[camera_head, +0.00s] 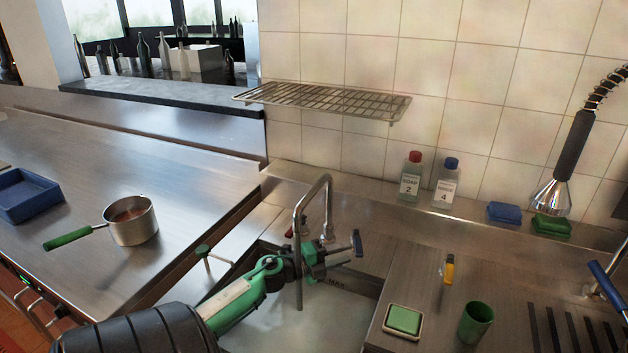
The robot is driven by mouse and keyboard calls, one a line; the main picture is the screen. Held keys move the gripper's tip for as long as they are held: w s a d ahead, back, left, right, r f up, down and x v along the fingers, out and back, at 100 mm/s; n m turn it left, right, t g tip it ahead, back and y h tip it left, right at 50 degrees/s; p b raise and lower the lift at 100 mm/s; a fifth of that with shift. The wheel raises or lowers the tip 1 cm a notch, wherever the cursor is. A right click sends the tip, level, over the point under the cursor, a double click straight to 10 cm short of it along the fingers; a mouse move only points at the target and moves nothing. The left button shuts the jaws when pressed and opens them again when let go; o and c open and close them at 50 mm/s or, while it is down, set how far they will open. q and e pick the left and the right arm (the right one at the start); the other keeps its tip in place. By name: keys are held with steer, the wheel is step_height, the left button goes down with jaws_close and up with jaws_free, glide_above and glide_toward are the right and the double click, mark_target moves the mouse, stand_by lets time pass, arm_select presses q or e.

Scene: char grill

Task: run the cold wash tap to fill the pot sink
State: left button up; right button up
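The pot sink (374,286) is at bottom centre, with pale, cloudy water in its basin and a MAX mark on its far wall. The steel gooseneck tap (326,190) stands behind it. A thin grey vertical column drops from the spout to the water and looks like a running stream. The blue cold handle (357,243) is on the tap's right, the red handle (290,233) on its left. My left gripper (335,256) is at the tap, just left of the blue handle; its fingers overlap the fittings, so contact and opening are unclear. My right gripper is not in view.
A green-knobbed lever (203,251) stands at the sink's left. A green sponge (404,320), green cup (474,323) and yellow-handled tool (447,270) lie right. Bottles (411,179) line the ledge. A saucepan (131,221) and blue tray (24,197) sit on the left counter.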

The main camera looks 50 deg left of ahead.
arm_select(q)
steer(key=b+v, duration=0.1)
steer(key=v, duration=0.7)
steer(key=shift+s+b, duration=0.3)
steer(key=shift+b, duration=0.05)
